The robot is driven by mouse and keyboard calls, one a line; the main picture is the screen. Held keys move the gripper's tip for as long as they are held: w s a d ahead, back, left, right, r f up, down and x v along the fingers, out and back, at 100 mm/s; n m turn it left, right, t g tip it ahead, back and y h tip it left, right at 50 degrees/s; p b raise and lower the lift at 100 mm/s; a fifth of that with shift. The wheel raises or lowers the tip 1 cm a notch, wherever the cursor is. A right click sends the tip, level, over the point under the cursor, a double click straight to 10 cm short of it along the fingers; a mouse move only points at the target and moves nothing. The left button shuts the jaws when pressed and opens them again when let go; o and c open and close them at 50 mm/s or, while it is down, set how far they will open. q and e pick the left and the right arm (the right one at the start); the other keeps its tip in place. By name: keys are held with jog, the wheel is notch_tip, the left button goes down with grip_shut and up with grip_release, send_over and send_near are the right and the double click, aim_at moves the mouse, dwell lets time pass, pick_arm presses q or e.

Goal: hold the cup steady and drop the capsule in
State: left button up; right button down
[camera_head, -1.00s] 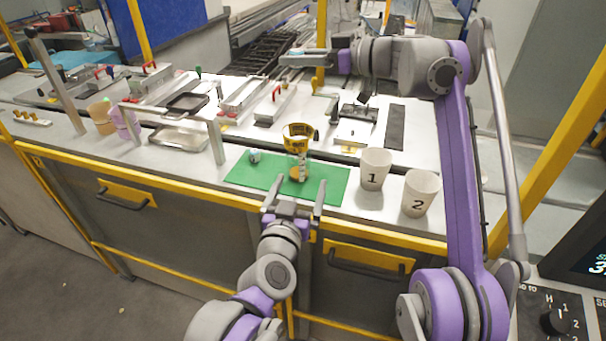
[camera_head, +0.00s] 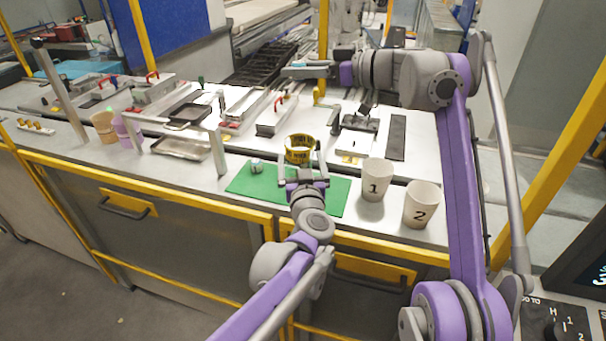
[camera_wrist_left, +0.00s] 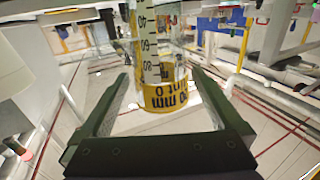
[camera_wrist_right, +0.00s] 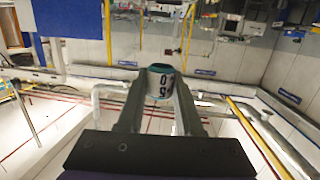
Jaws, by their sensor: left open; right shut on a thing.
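The cup (camera_head: 298,146), clear with a yellow, black-marked band, stands upright on the green mat (camera_head: 244,183). My left gripper (camera_head: 301,166) is open in front of it, hiding its lower part. In the left wrist view, the cup (camera_wrist_left: 160,97) appears between and just beyond the two fingertips (camera_wrist_left: 160,85); contact cannot be told. My right gripper (camera_head: 287,65) is above and behind the cup, shut on the capsule. The capsule (camera_wrist_right: 159,82) is white with dark marks and a teal edge, between the fingertips in the right wrist view; in the head view it is too small to make out.
A small grey piece (camera_head: 256,167) lies on the mat's left. A metal frame (camera_head: 217,150) stands further left. Trays and fixtures fill the bench's back.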

aim_at(299, 147)
pick_arm(q)
jog(key=shift+w+a, duration=0.15)
jog(key=shift+w, duration=1.4)
jog(key=c, duration=1.4)
jog(key=shift+o, duration=0.2)
pick_arm(e)
notch_tip(299, 147, down, 8)
